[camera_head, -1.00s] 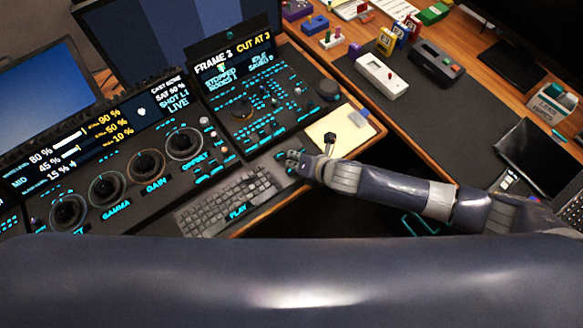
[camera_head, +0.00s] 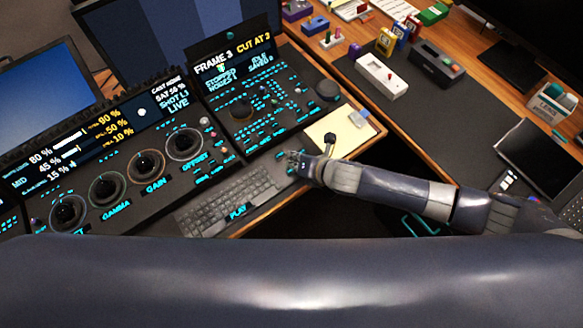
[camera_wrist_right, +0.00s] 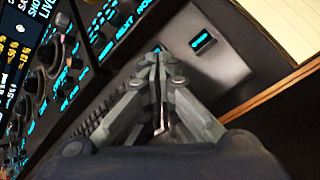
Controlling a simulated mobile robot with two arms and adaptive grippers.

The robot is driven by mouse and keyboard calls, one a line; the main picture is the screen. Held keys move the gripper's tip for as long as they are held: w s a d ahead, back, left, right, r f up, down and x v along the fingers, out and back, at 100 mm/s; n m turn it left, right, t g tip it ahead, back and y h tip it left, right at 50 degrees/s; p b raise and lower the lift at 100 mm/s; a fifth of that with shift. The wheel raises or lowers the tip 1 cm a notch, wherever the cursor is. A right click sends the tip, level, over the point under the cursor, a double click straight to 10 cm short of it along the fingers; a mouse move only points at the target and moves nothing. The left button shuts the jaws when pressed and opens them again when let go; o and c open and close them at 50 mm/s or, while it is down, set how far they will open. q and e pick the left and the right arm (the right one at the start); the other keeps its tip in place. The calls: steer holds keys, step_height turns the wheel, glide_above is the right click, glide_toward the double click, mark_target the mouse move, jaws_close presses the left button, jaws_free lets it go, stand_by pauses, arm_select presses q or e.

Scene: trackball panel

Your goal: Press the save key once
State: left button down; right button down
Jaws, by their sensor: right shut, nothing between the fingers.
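The trackball panel (camera_head: 252,112) stands right of the dial panel. Its screen (camera_head: 233,60) reads "FRAME 3" and "CUT AT 3", with smaller lines that seem to read stopped, idle and saved 0. My right gripper (camera_head: 294,158) is shut and empty over the desk's front part, just below the trackball panel and right of the keyboard. In the right wrist view its fingertips (camera_wrist_right: 159,62) are together, beside a dark key with a cyan label (camera_wrist_right: 203,41). I cannot read that label or tell whether it is the save key. The fingers do not visibly touch it. My left gripper is out of view.
The keyboard (camera_head: 232,198) lies left of my right gripper. The desk's wooden front edge runs below. The dial panel (camera_head: 120,160) fills the left.

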steer(key=shift+f, duration=0.15)
steer(key=shift+f, duration=0.25)
steer(key=shift+f+b, duration=0.4)
steer(key=shift+f, duration=0.2)
stand_by(0.8)
steer(key=shift+r, duration=0.15)
steer(key=shift+r+p, duration=0.85)
steer(key=shift+p, duration=0.25)
steer(key=shift+r, duration=0.1)
step_height(320, 180, up, 5)
steer(key=p, duration=0.5)
